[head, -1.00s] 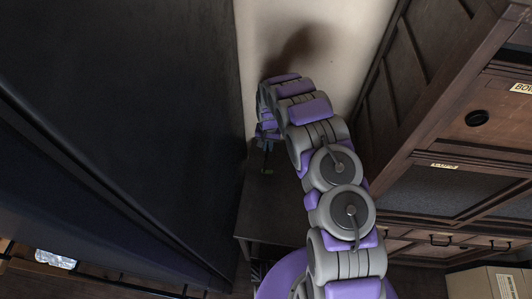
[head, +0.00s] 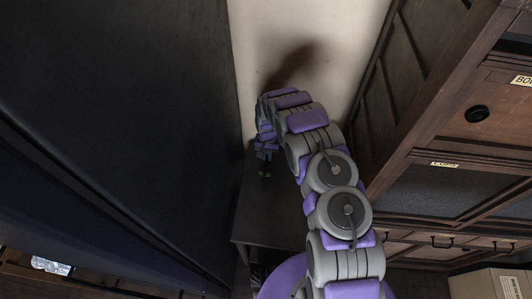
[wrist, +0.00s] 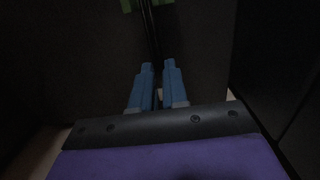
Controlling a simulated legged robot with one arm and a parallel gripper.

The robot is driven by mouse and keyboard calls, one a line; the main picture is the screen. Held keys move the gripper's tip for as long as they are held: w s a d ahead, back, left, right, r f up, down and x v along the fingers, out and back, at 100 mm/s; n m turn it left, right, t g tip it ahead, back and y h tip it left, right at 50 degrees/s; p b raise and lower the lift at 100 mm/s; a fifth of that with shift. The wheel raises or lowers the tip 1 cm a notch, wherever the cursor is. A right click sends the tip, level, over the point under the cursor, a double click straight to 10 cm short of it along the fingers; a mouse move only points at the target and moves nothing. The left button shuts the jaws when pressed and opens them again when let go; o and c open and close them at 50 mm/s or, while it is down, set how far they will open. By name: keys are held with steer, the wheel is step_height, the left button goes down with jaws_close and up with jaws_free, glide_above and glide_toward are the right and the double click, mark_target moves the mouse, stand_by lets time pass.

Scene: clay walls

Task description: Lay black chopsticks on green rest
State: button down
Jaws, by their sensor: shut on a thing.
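My gripper (wrist: 158,82) is shut on the black chopsticks (wrist: 151,38), thin dark sticks that run away from its blue fingers to the top edge of the wrist view. The chopsticks and rest are too small and dark to make out clearly there.
The dark table (head: 270,222) is narrow and its front part is bare. A tall black panel (head: 120,120) stands close on the left. A pale wall (head: 300,50) is behind, and wooden cabinets (head: 430,190) stand on the right.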

steer(key=shift+f, duration=0.35)
steer(key=shift+a, duration=0.1)
steer(key=c, duration=1.4)
jaws_free()
steer(key=o, duration=0.3)
steer(key=shift+r, duration=0.1)
steer(key=r+p, duration=0.1)
steer(key=r, duration=0.4)
steer(key=w+r+p, duration=0.1)
steer(key=r, duration=0.5)
steer(key=r+p, duration=0.1)
steer(key=r, duration=0.5)
steer(key=shift+w+d+p, duration=0.2)
steer(key=shift+p, duration=0.1)
steer(key=shift+r, duration=0.1)
